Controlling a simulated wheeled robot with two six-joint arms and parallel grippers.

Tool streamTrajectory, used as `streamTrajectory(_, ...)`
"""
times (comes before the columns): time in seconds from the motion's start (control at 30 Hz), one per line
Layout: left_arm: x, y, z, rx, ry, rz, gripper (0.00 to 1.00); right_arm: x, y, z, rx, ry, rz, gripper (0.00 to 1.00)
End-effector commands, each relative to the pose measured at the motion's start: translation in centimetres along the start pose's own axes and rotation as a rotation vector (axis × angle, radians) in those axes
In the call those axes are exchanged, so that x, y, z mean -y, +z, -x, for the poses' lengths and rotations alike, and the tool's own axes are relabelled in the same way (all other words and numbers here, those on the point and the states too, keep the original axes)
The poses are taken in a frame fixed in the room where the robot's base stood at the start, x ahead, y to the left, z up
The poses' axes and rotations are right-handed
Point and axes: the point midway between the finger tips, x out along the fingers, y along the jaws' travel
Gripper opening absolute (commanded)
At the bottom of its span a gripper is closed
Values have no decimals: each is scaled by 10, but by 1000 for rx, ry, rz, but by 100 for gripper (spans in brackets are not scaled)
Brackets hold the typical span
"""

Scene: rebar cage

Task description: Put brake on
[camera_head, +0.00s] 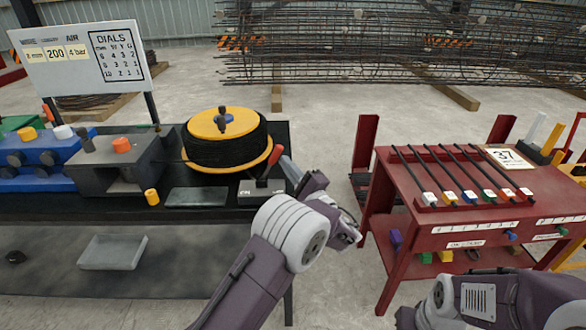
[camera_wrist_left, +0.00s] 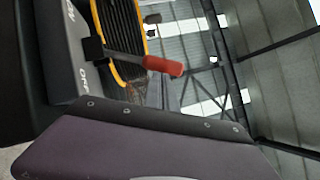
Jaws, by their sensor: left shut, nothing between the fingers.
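The brake lever has a red handle (camera_head: 271,161) and stands at the right end of the black bench, in front of the cable reel. Its grey label plate (camera_head: 262,188) is beneath it. In the left wrist view the red handle (camera_wrist_left: 163,66) sticks out on a dark stem, and the plate (camera_wrist_left: 68,62) reads OFF at one end; the other label is cut off. My left gripper (camera_head: 289,166) is shut and empty, just right of the handle. I cannot tell whether it touches. My right arm shows at the lower right; its gripper is out of view.
The yellow reel (camera_head: 221,128) with black coil stands behind the lever. A yellow cylinder (camera_head: 152,197) and a flat grey plate (camera_head: 197,197) lie on the bench. A red table (camera_head: 462,217) with several black rods stands right, across a gap.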

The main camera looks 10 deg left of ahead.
Motion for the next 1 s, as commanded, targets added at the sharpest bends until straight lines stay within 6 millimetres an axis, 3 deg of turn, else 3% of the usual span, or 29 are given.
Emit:
streamTrajectory(0.47, 2, 5, -3, 1, 32, 50, 0, 0, 0, -4, 0, 0, 0, 36)
streamTrajectory(1.0, 2, 44, -29, 3, 279, 425, 0, -1, 4, -43, 0, 0, 0, 36)
